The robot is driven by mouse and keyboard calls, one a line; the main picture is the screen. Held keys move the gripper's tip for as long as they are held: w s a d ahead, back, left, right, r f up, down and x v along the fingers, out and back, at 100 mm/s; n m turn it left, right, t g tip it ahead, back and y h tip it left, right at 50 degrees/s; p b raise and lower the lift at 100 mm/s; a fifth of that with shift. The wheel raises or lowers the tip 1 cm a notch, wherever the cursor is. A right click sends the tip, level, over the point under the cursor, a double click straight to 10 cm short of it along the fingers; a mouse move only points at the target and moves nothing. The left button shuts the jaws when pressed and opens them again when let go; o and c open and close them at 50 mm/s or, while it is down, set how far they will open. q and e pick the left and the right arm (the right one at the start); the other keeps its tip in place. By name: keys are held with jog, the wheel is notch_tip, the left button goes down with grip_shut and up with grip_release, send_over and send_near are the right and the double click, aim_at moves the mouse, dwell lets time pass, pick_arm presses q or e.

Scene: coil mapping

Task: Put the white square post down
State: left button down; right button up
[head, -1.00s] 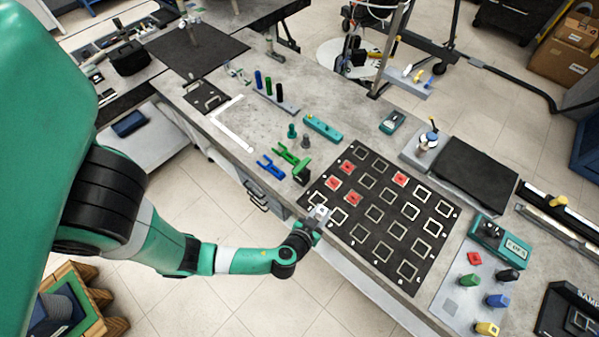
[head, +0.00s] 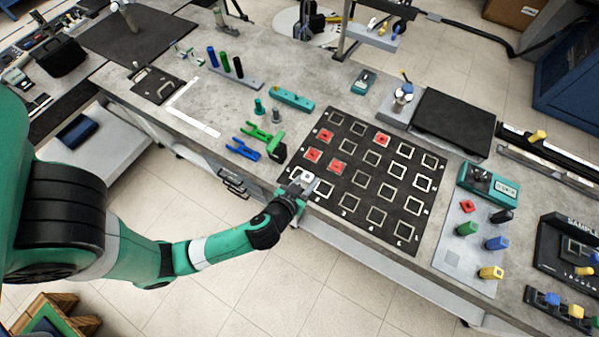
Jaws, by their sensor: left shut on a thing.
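My left gripper (head: 298,187) is over the near-left corner of the black grid mat (head: 335,211). It is shut on the white square post (head: 307,177), whose pale top with a small dark centre shows between the fingers. Whether the post touches the mat cannot be told, as the gripper hides its lower part. The mat bears rows of white square outlines, several of them bare. Red square pieces sit on the outlines at its far-left part, one of them the red piece (head: 312,155). My right gripper is not in view.
Green and blue clamps (head: 244,149) lie left of the mat. A teal device (head: 488,183) and coloured posts, including a green post (head: 467,229), stand on the right. A black pad (head: 452,118) lies behind. The table's front edge runs close below my gripper.

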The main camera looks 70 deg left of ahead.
pick_arm(q)
jog(key=shift+w+a+f+b, duration=0.1)
jog(key=shift+a+f+b, duration=0.8)
jog(key=shift+f+b, duration=0.05)
jog(key=a+f, duration=0.1)
jog(key=a, duration=0.1)
jog(key=a+f, duration=0.2)
jog(key=w+a+f+b, duration=0.1)
jog(key=a+f, duration=0.1)
jog(key=shift+a+f, duration=0.1)
jog(key=shift+a, duration=0.3)
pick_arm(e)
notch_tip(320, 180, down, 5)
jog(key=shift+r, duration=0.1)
pick_arm(q)
jog(key=shift+a+f+b, duration=0.15)
jog(key=shift+f+b, duration=0.55)
jog(key=shift+f, duration=1.05)
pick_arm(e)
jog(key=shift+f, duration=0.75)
pick_arm(q)
jog(key=shift+f, duration=0.2)
jog(key=c, duration=0.6)
grip_release()
jog(key=shift+o, duration=0.2)
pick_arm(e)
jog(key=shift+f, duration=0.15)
pick_arm(q)
jog(key=shift+r, duration=0.1)
